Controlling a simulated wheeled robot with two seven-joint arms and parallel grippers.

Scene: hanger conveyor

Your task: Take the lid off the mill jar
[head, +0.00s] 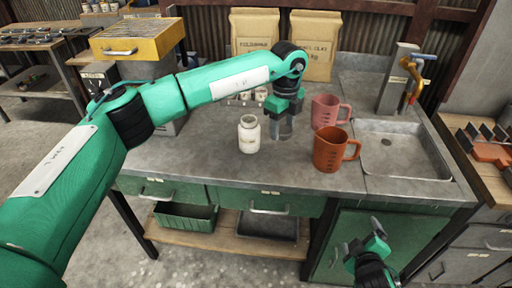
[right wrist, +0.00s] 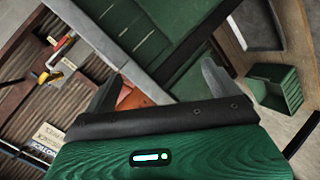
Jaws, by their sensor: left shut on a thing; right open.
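A clear glass jar (head: 281,129), which looks like the mill jar, stands upright on the grey counter (head: 205,140). My left gripper (head: 283,106) is right over it, pointing down and shut at the jar's top. The lid is hidden between the fingers, and I cannot tell whether it is still seated on the jar. A small cream-white jar (head: 249,134) stands just left of the clear jar. My right gripper (head: 364,245) is open and empty, low in front of the counter's cabinet; its spread fingers also show in the right wrist view (right wrist: 160,88).
A pink measuring jug (head: 325,110) and an orange-brown jug (head: 331,150) stand right of the clear jar. A sink (head: 400,152) with a tap lies further right. Two paper bags (head: 315,45) stand behind. The counter's front left is clear.

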